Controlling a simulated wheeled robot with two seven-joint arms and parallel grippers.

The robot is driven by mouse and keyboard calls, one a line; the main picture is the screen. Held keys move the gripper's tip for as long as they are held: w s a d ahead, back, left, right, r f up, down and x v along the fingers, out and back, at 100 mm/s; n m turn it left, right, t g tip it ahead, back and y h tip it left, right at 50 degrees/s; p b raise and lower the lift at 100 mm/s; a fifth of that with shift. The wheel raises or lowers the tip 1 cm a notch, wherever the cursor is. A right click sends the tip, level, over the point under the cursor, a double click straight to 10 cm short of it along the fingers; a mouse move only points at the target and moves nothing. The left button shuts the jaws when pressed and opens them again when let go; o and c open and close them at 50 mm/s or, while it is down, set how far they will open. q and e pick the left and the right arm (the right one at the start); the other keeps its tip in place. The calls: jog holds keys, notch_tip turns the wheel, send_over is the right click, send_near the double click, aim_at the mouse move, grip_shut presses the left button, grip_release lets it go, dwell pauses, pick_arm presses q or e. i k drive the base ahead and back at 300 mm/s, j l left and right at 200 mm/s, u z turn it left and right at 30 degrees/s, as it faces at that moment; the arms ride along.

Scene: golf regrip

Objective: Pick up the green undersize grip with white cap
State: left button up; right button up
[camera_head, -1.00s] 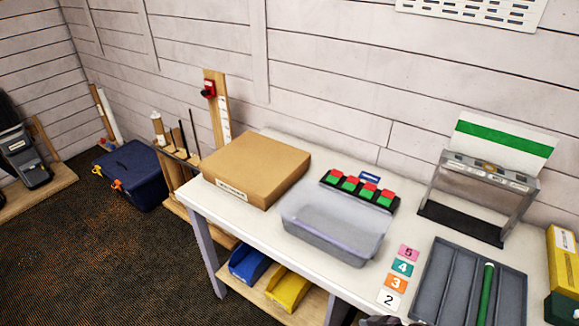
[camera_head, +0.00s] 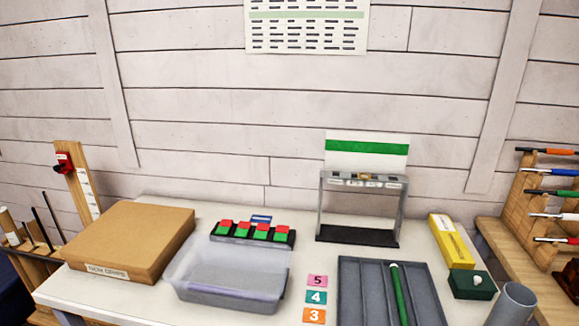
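A long green grip (camera_head: 399,293) lies in a slot of the grey compartment tray (camera_head: 347,290) at the front right of the white table. Its near end runs toward the bottom edge of the picture. Another slim green-handled piece (camera_head: 566,193) rests on the wooden rack at the far right. Neither of my grippers shows in the head view.
A yellow box (camera_head: 451,240) and grey cylinder (camera_head: 512,305) are at right.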

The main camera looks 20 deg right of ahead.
aim_at(399, 296)
jog(key=z, duration=1.6)
jog(key=u, duration=1.2)
jog(key=z, duration=1.2)
jog(key=i+j+z, duration=0.1)
jog(key=j, duration=0.55)
jog(key=j+z, duration=0.1)
jog(key=j, duration=0.55)
